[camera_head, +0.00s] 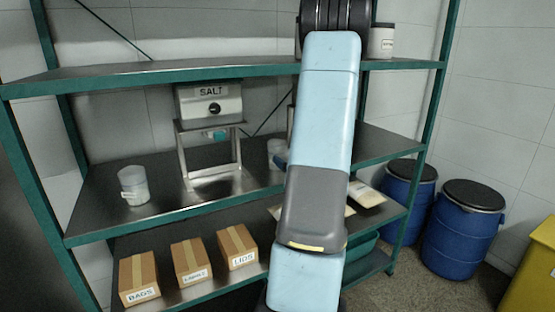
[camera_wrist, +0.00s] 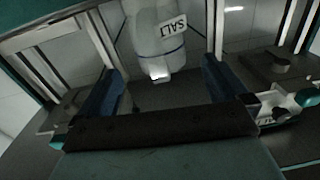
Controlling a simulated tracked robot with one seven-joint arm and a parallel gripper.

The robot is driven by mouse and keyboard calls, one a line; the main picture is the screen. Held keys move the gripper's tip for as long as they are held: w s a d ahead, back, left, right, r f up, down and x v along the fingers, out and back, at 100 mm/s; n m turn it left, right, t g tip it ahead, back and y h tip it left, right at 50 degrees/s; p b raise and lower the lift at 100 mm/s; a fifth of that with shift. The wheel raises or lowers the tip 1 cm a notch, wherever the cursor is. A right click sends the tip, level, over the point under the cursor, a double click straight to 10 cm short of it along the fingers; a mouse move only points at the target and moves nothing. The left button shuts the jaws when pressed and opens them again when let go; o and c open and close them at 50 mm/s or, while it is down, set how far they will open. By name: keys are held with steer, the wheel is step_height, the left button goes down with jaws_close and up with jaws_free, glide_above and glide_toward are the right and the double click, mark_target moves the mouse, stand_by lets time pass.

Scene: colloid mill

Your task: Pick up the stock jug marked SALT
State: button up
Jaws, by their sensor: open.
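In the wrist view, a white rounded vessel (camera_wrist: 155,38) with a blue band bears a SALT label that appears upside down. It lies ahead of my open gripper (camera_wrist: 163,85), between the lines of its two dark blue fingers. No contact with the fingers shows. In the head view, my arm hides most of my gripper. A pale jug (camera_head: 275,149) shows partly at the arm's left edge on the middle shelf; no label on it can be read. A metal box marked SALT (camera_head: 209,102) sits on a stand (camera_head: 216,177) on that shelf.
A second pale jug (camera_head: 133,186) stands on the left of the middle shelf (camera_head: 105,215). Boxes marked BAGS (camera_head: 139,278), LABELS (camera_head: 190,262) and LIDS (camera_head: 237,247) are below. Green rack posts (camera_head: 439,90) frame the shelves. Blue drums (camera_head: 463,227) stand right.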

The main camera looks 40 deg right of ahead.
mark_target(283, 153)
steer(key=shift+w+d+f, duration=0.1)
steer(key=shift+w+d, duration=0.15)
steer(key=shift+w, duration=0.9)
steer(key=shift+w+d, duration=0.2)
steer(key=shift+w, duration=1)
steer(key=shift+w+d+f, duration=0.1)
steer(key=shift+w+d, duration=0.15)
steer(key=shift+w, duration=0.9)
steer(key=shift+r, duration=0.1)
steer(key=shift+c, duration=0.2)
steer(key=c, duration=1)
steer(key=shift+c, duration=0.2)
